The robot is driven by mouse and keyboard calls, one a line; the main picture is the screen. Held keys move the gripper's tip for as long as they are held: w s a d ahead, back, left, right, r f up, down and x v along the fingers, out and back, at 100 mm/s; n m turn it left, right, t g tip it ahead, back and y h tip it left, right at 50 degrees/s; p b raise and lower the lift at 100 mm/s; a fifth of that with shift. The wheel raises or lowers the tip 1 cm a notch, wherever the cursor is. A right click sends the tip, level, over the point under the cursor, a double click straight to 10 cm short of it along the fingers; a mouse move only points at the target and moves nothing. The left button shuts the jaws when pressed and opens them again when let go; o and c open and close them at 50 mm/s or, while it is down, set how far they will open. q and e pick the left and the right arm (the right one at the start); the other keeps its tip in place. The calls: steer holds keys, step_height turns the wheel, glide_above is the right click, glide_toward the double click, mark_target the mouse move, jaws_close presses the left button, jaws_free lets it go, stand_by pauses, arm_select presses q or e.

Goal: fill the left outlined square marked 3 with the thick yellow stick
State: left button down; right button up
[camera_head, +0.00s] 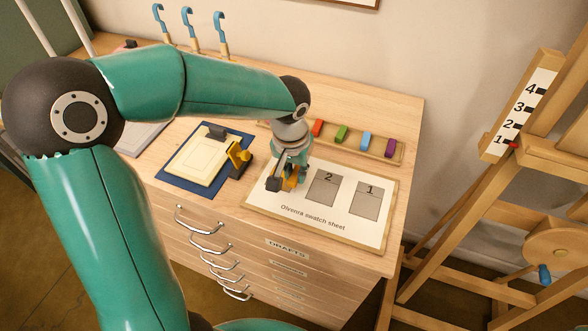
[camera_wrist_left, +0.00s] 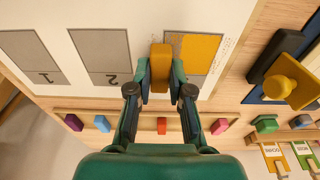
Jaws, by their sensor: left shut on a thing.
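My left gripper (camera_head: 282,184) comes down over the left part of the white swatch sheet (camera_head: 266,200). It is shut on the thick yellow stick (camera_wrist_left: 161,66), which stands between its fingers in the wrist view. The stick is over the side of the left outlined square (camera_wrist_left: 200,48) nearest square 2. Much of that square is yellow, with a greyish strip along its edge nearest the gripper. Yellow specks lie outside its far side. Square 2 (camera_head: 322,188) and square 1 (camera_head: 366,201) are plain grey. The arm and gripper hide the left square in the head view.
A rack (camera_head: 400,156) with red, green, blue and purple sticks stands behind the sheet. A blue mat (camera_head: 204,192) with a cream slab and a black-and-yellow tool (camera_head: 238,158) lies to the left. A wooden easel (camera_head: 480,195) stands right of the table.

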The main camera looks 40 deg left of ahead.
arm_select(q)
steer(key=shift+f+b, duration=0.85)
stand_by(0.3)
steer(key=shift+s+a+r, duration=0.1)
steer(key=shift+s+a, duration=0.05)
steer(key=shift+a, duration=0.45)
steer(key=shift+s+a+r, duration=0.1)
steer(key=shift+s+a, duration=0.05)
steer(key=shift+a, duration=0.45)
steer(key=shift+a+f, duration=0.15)
steer(key=shift+f, duration=0.1)
steer(key=shift+w+d+b, duration=0.15)
steer(key=shift+d+b, duration=0.1)
steer(key=shift+d, duration=0.5)
steer(key=shift+w+d+b, duration=0.1)
steer(key=shift+d+b, duration=0.1)
steer(key=shift+d, duration=0.5)
steer(key=shift+a, duration=0.1)
steer(key=shift+s+a, duration=0.15)
steer(key=shift+a, duration=0.55)
steer(key=shift+s+a, duration=0.15)
steer(key=shift+a, duration=0.5)
